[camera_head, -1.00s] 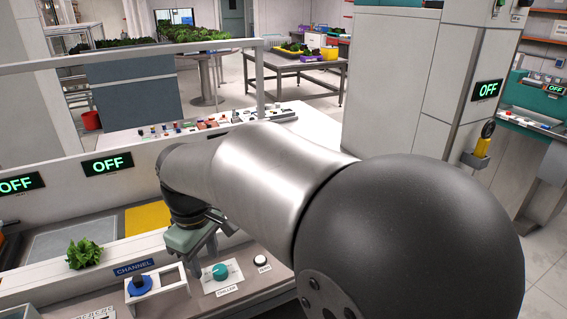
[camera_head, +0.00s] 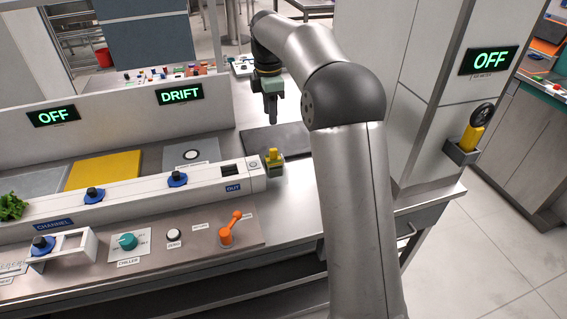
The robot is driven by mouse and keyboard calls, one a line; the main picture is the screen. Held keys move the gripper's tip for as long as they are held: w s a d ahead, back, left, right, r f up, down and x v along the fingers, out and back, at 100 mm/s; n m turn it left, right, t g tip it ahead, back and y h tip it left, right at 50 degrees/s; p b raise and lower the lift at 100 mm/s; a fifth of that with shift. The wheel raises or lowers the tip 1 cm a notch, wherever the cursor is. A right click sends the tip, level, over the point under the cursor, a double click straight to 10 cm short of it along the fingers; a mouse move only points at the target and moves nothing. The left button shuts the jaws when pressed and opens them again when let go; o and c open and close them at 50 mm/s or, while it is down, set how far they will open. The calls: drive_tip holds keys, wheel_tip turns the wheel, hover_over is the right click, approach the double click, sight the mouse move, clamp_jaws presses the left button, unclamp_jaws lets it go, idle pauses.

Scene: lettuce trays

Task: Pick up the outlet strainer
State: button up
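A small part with a yellow top (camera_head: 273,157), which looks like the outlet strainer, sits at the right end of the white channel (camera_head: 205,187), beside the blue OUT label. It is upright and touches or nearly touches the channel end; I cannot tell how it is fixed. My gripper (camera_head: 271,118) points down above and behind this part, apart from it, over the dark mat. Its fingers are seen edge-on as one dark shape, so their opening is hidden. Nothing shows hanging from them.
A dark flat mat (camera_head: 278,139) lies behind the channel end. Blue knobs stand on the channel. In front are a teal chiller knob (camera_head: 128,241) and an orange lever (camera_head: 231,228). A yellow-handled meter (camera_head: 475,132) hangs in a holder at right. The bench right of the strainer is clear.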

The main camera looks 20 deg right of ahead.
sight(273, 149)
wheel_tip(273, 149, down, 9)
drive_tip(key=shift+r+p, duration=0.1)
drive_tip(key=shift+p, duration=0.2)
drive_tip(key=shift+s+d+f+p, duration=0.15)
drive_tip(key=shift+f+p, duration=0.45)
drive_tip(key=shift+f, duration=2.05)
clamp_jaws()
